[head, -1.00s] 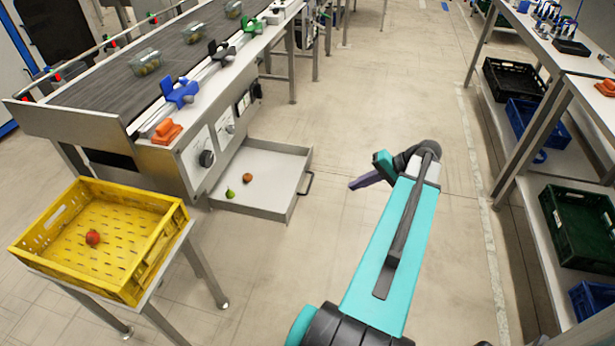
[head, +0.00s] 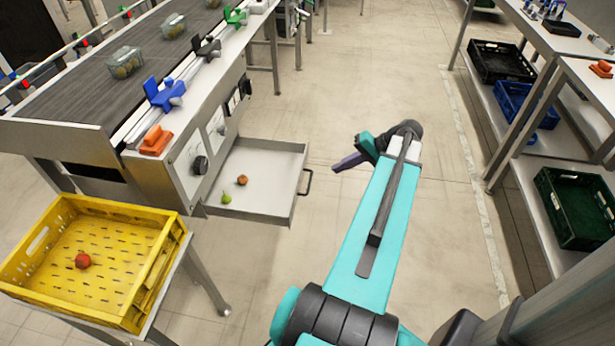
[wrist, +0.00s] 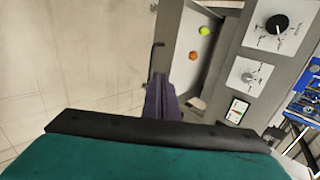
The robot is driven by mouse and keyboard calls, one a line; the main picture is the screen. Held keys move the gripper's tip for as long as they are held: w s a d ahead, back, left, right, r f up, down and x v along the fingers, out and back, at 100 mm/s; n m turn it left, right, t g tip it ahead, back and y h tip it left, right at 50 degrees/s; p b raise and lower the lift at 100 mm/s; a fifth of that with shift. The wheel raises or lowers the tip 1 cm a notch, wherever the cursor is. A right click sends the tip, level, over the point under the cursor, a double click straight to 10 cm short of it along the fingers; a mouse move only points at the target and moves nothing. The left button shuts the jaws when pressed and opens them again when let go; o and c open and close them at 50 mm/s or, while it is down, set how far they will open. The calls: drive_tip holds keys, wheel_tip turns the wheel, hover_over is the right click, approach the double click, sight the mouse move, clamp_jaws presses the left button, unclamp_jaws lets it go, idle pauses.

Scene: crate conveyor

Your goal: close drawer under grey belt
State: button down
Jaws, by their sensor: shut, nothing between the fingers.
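The drawer (head: 262,158) under the grey belt (head: 90,90) stands pulled out, with a dark handle (head: 308,183) on its right front. A green fruit (head: 226,199) and an orange fruit (head: 242,180) lie in it. The drawer also shows in the wrist view (wrist: 190,35), with its handle (wrist: 156,56) near the finger ends. My gripper (head: 336,168) is shut and empty, a little to the right of the drawer front in the head view. In the wrist view my gripper (wrist: 157,82) points toward the drawer front; I cannot see contact.
A yellow crate (head: 150,270) with a red fruit (head: 83,261) stands on a small stand at the lower left. Shelving at the right holds black, blue and green crates (head: 540,190).

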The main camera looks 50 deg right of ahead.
drive_tip(key=shift+d+f, duration=0.1)
drive_tip(key=shift+f, duration=0.05)
approach(299, 181)
drive_tip(key=s+x, duration=0.1)
drive_tip(key=x, duration=0.3)
drive_tip(key=shift+w+a+f, duration=0.2)
drive_tip(key=shift+w+a, duration=0.2)
drive_tip(key=shift+w, duration=0.35)
